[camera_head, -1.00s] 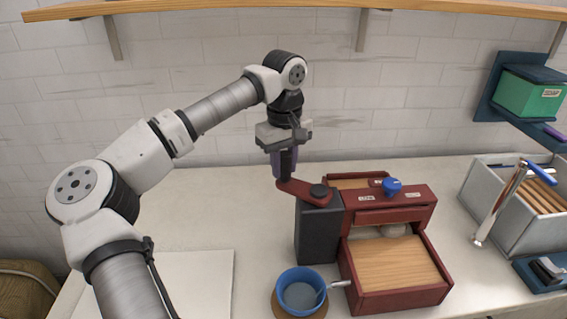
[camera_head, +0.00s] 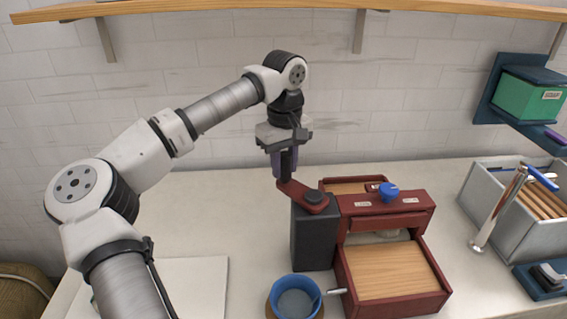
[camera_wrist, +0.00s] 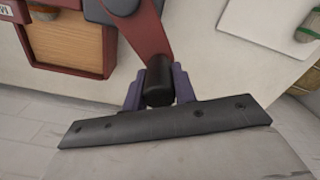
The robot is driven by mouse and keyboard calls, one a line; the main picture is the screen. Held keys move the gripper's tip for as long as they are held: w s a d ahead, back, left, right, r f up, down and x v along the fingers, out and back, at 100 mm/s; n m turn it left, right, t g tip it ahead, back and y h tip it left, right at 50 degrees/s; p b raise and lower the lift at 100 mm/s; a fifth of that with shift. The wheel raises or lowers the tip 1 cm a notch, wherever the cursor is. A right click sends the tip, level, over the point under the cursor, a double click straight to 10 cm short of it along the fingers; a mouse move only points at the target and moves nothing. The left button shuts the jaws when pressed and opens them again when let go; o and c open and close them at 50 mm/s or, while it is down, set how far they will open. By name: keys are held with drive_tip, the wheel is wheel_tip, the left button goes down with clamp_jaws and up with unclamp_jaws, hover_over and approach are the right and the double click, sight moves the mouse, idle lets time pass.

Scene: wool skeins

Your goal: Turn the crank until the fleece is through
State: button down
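The dark red machine (camera_head: 427,222) stands on the counter with a dark grey box (camera_head: 315,240) on its left side. A red crank arm (camera_head: 302,195) sits on top of that box and points to the back left. My gripper (camera_head: 287,172) is above the crank's outer end. In the wrist view my purple fingers (camera_wrist: 159,88) are closed on both sides of the black crank handle (camera_wrist: 158,86). A pale lump of fleece (camera_head: 388,237) shows partly in the machine's opening, at the back of the front wooden tray (camera_head: 393,270); the rest is hidden.
A blue knob (camera_head: 388,191) sits on the machine's top. A blue pot (camera_head: 296,297) stands close in front of the grey box. A grey crate (camera_head: 515,226) and a steel post (camera_head: 497,212) stand at the right. The counter behind my arm is mostly clear.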

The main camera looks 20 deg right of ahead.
drive_tip(key=c, duration=1.1)
unclamp_jaws()
drive_tip(key=shift+s+d, duration=0.25)
drive_tip(key=shift+d, duration=0.1)
drive_tip(key=shift+c, duration=0.2)
drive_tip(key=shift+a, duration=0.1)
drive_tip(key=shift+w, duration=0.1)
drive_tip(key=shift+r, duration=0.5)
wheel_tip(320, 180, up, 13)
drive_tip(key=b, duration=0.1)
drive_tip(key=shift+b, duration=0.4)
drive_tip(key=shift+f, duration=0.15)
